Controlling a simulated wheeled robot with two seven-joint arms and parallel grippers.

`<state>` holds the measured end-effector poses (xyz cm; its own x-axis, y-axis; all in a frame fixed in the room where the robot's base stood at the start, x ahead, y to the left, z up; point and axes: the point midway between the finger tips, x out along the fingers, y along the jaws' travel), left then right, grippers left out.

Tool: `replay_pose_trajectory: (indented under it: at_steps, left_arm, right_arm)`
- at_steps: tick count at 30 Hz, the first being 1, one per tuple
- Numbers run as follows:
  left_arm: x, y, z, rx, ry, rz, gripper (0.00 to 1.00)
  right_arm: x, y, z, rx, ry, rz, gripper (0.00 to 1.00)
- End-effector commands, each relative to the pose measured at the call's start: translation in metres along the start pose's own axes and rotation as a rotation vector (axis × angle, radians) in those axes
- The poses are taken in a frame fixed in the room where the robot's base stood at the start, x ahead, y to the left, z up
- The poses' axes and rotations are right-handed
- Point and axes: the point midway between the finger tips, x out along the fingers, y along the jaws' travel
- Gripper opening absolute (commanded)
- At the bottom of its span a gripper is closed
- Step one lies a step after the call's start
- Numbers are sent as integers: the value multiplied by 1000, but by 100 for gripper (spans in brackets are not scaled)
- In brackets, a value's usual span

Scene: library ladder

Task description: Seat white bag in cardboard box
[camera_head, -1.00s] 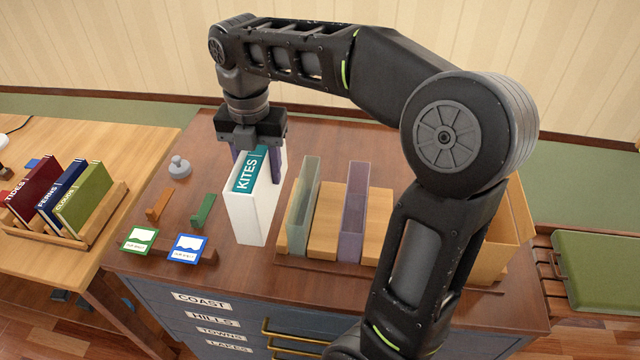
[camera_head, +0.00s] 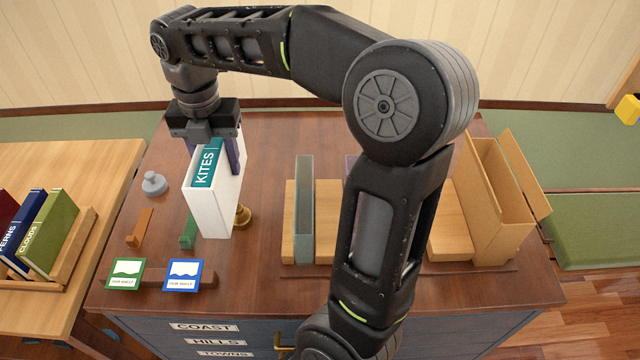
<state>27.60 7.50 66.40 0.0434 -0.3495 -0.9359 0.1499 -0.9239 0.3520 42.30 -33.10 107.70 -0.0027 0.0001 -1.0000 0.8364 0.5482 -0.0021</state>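The white bag (camera_head: 210,205) is an upright, stiff white sleeve at the left of the cabinet top, with a teal KITES book (camera_head: 207,165) showing in its open top. My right gripper (camera_head: 212,155) reaches across from the right. Its fingers are shut on the bag's upper part from either side, and the bag appears raised off the top. The cardboard box (camera_head: 505,215) stands at the right end of the cabinet top with its flaps open; its inside is only partly visible. My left gripper is out of view.
A wooden rack with a grey-green divider (camera_head: 304,210) stands between bag and box, partly hidden by my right arm. A brass knob (camera_head: 243,217), a green wedge (camera_head: 188,232), an orange wedge (camera_head: 140,228), a grey weight (camera_head: 153,184) and two cards (camera_head: 183,274) are near the bag.

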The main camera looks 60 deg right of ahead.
Motion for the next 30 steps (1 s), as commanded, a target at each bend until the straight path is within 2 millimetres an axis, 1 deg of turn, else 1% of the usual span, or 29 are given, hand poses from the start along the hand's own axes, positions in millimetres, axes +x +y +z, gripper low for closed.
replay_pose_trajectory:
  at_steps: [5,8,14,17,24,30]
  left_arm:
    - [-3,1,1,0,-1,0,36]
    - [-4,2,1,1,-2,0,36]
    - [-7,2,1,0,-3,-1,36]
    - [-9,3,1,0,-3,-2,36]
    - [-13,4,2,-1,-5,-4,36]
    - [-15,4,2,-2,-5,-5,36]
  right_arm:
    - [7,-10,11,40,0,0,7]
    - [11,-16,20,70,-1,0,7]
    - [18,-29,50,187,-1,0,7]
    - [20,-37,68,296,-1,0,7]
    - [23,-57,117,682,-1,0,7]
    - [20,-66,146,982,-1,2,7]
